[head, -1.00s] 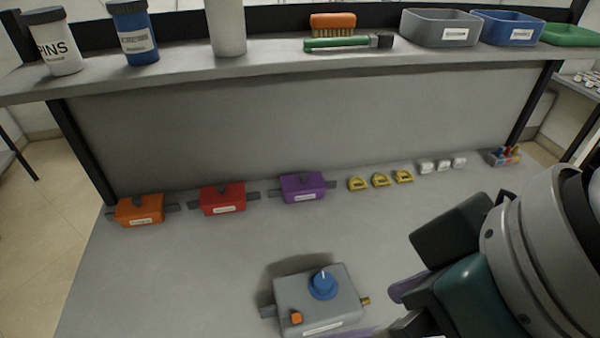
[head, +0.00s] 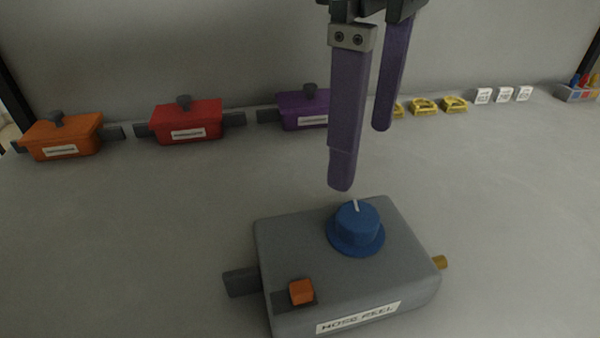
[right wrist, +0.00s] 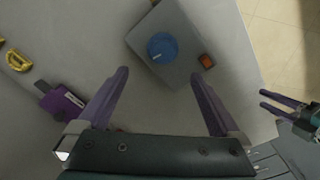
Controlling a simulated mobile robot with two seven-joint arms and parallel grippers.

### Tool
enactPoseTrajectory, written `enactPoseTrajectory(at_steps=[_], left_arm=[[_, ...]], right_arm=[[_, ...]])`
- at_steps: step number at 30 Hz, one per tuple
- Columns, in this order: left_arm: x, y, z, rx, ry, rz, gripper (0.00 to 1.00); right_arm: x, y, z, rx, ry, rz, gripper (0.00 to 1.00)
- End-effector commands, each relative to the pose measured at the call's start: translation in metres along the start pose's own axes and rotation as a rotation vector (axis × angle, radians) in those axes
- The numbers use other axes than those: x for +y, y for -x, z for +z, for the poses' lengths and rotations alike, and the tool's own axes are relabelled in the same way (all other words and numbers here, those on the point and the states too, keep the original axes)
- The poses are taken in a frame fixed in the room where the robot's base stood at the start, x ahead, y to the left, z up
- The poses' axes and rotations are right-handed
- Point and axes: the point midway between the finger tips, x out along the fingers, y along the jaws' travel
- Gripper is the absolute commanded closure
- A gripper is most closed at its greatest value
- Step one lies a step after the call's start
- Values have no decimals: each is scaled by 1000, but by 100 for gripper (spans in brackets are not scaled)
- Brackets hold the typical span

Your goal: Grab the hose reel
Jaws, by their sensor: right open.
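The hose reel (head: 345,270) is a grey box with a blue knob (head: 356,228), an orange button (head: 301,291), a dark stub on its left, a brass stub on its right and a front label. It sits on the grey bench. My right gripper (head: 361,157) is open and empty, its purple fingers pointing down above and behind the knob, apart from the box. In the right wrist view the hose reel (right wrist: 165,45) lies ahead of the spread fingertips (right wrist: 160,74). My left gripper (right wrist: 265,99) shows at that view's right edge, fingers apart and empty.
Orange (head: 62,136), red (head: 187,121) and purple (head: 300,108) boxes line the back of the bench. Yellow pieces (head: 424,105), white blocks (head: 503,95) and a small bin (head: 577,94) stand further right. The bench around the hose reel is clear.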

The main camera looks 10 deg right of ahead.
Motion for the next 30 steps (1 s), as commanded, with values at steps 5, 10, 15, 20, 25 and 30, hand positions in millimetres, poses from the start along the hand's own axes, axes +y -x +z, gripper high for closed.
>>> enactPoseTrajectory(at_steps=[5, 10, 15, 20, 25, 30], left_arm=[[0, -1, 0, 0, 0, 0, 53], [0, -2, 1, 0, 0, 0, 53], [0, -2, 1, 0, 0, 0, 53], [0, -4, 2, 0, 0, 0, 53], [0, -4, 2, -1, 0, 0, 53], [0, -4, 2, -1, 0, 0, 53]], right_arm=[[-1, -28, 1, -3, 1, -1, 0], [-1, -42, 1, -1, 1, -1, 0], [-3, -68, 2, -1, 2, -1, 0], [-3, -88, 2, 1, 2, 0, 0], [-3, -91, 2, 2, 3, 2, 0], [-3, -90, 2, 2, 3, 1, 9]])
